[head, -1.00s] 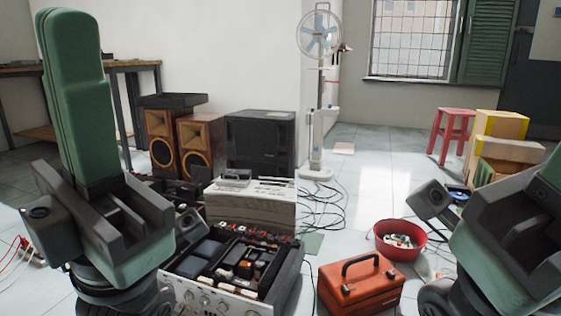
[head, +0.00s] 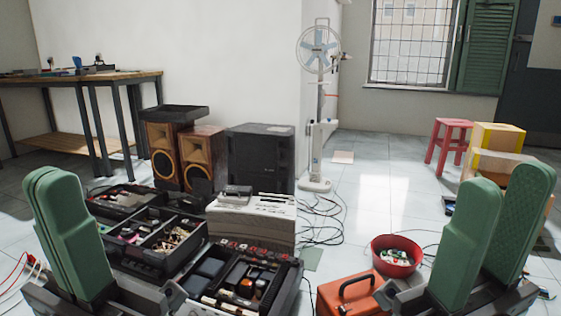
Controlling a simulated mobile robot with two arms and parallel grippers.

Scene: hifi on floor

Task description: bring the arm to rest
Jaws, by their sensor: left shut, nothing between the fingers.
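My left gripper (head: 55,185) stands at the lower left with its green fingers pointing up and pressed together. It is shut and empty. My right gripper (head: 506,188) stands at the lower right, also pointing up. Its two green fingers are apart with a gap between them, and I see nothing held there. Both grippers are in front of the things on the floor.
Between the grippers lie an opened hi-fi unit (head: 245,283), a parts tray (head: 150,240) and an orange toolbox (head: 345,296). A red bowl (head: 397,270) is beside my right gripper. Speakers (head: 203,165) and a fan (head: 318,110) stand behind. Tiled floor is clear at right centre.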

